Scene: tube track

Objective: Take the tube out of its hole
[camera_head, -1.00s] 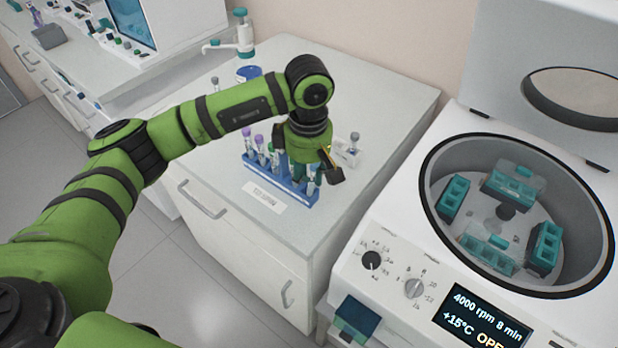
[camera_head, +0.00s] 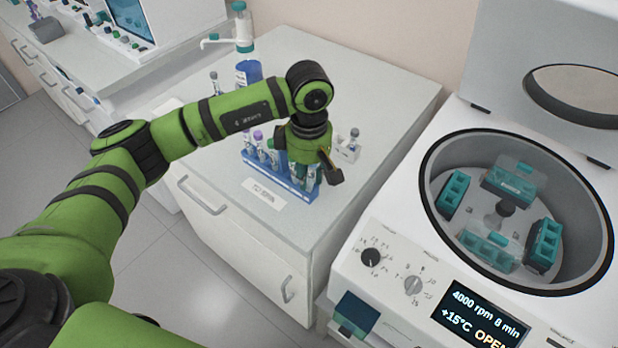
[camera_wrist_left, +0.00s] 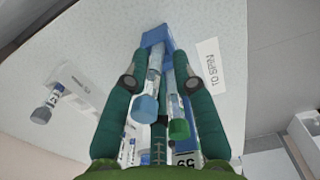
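A blue rack (camera_head: 251,163) stands on the white counter, behind a "TO SPIN" label, and holds several capped tubes. My left gripper (camera_head: 303,180) points down over the right part of the rack. In the left wrist view its two fingers (camera_wrist_left: 160,68) are apart. A tube with a light blue cap (camera_wrist_left: 145,108) and a tube with a green cap (camera_wrist_left: 179,128) show between them, both in the rack (camera_wrist_left: 155,37). I cannot tell whether the fingers touch a tube. The tubes under the hand are partly hidden in the head view. My right gripper is out of view.
A small white holder with a grey-capped tube (camera_head: 354,134) stands right of the rack. An open centrifuge (camera_head: 400,235) with teal buckets is at the right. The counter's right part is clear.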

